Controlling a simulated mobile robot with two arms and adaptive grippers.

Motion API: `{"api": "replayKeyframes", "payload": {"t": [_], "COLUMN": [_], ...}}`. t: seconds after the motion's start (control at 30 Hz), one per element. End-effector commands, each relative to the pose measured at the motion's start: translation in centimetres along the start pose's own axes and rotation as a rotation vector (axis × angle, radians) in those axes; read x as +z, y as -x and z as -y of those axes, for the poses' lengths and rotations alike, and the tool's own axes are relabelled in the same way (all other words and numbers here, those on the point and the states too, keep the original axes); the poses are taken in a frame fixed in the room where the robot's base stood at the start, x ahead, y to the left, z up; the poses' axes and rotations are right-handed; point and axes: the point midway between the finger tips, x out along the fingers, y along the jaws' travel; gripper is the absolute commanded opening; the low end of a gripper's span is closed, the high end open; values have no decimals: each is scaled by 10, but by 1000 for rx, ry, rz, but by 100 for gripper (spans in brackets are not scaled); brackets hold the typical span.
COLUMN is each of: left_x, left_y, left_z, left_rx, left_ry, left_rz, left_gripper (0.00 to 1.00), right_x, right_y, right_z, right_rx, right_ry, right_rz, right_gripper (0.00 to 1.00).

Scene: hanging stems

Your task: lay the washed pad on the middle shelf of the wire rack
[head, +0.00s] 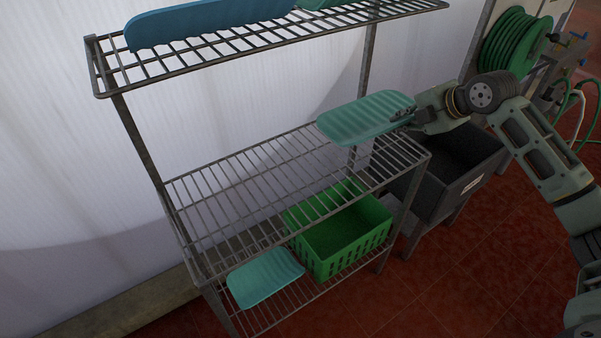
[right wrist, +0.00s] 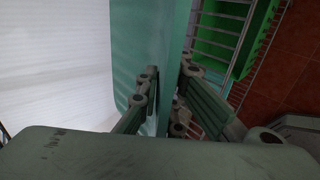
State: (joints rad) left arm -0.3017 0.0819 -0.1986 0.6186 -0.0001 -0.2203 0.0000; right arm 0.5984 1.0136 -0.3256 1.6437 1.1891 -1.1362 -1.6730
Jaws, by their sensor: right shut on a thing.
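A teal ribbed pad (head: 366,117) is held by its right end in my right gripper (head: 408,117), which is shut on it. The pad is above the right part of the middle shelf (head: 250,180) of the wire rack, apart from it as far as I can tell. The left and centre of that shelf are bare. In the right wrist view the pad (right wrist: 150,50) runs up from between the fingers (right wrist: 165,95). My left gripper is not in view.
A blue pad (head: 200,22) and a green one (head: 325,3) lie on the top shelf. Another teal pad (head: 265,277) and a green basket (head: 340,235) are on the bottom shelf. A dark sink (head: 455,170) stands right of the rack; a green hose reel (head: 515,42) hangs behind.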

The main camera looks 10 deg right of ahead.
Motion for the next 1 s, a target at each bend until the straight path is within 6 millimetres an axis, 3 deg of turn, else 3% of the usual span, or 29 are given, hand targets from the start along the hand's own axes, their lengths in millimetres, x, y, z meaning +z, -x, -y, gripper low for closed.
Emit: {"api": "replayKeyframes", "payload": {"t": [0.03,0.2,0.47,0.67,1.0], "left_x": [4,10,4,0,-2], "left_y": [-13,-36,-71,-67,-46], "left_z": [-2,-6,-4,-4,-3], "left_rx": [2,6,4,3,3], "left_ry": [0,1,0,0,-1], "left_rz": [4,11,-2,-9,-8], "left_gripper": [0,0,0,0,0], "right_x": [0,0,0,-12,-61], "right_y": [-9,-26,-50,-65,-136], "right_z": [9,26,50,48,38], "right_rx": [0,1,1,1,1], "right_ry": [0,0,0,-2,-2], "right_rz": [0,0,0,-5,-5], "right_gripper": [0,0,0,0,0]}}
